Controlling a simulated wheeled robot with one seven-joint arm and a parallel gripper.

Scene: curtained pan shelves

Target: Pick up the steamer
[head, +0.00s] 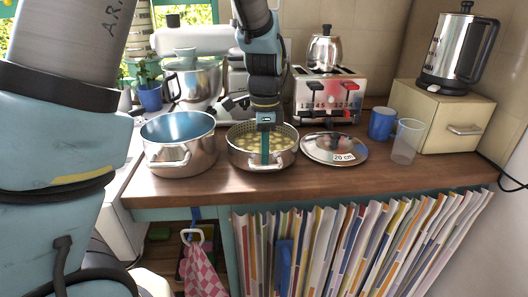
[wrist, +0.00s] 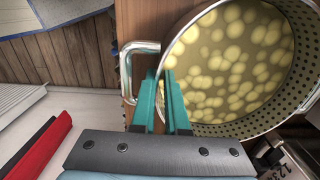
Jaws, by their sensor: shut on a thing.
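The steamer (head: 247,159) is a metal pot with a perforated wall, full of small yellow potato-like pieces. It stands on the wooden counter between a larger pot and a lid. It also shows in the wrist view (wrist: 302,40), with its loop handle at the left. My gripper (head: 265,157) comes down from above at the steamer's front side. In the wrist view my gripper (wrist: 168,82) has its teal fingers on either side of the rim near the handle, shut on it. The fingers hide part of the rim.
A large blue-lined pot (head: 168,155) stands close at the left, and a lid (head: 320,148) lies close at the right. A toaster (head: 328,92), a blue mug (head: 382,123) and a clear cup (head: 406,142) stand further right. The bare counter (head: 400,178) is free at the front right.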

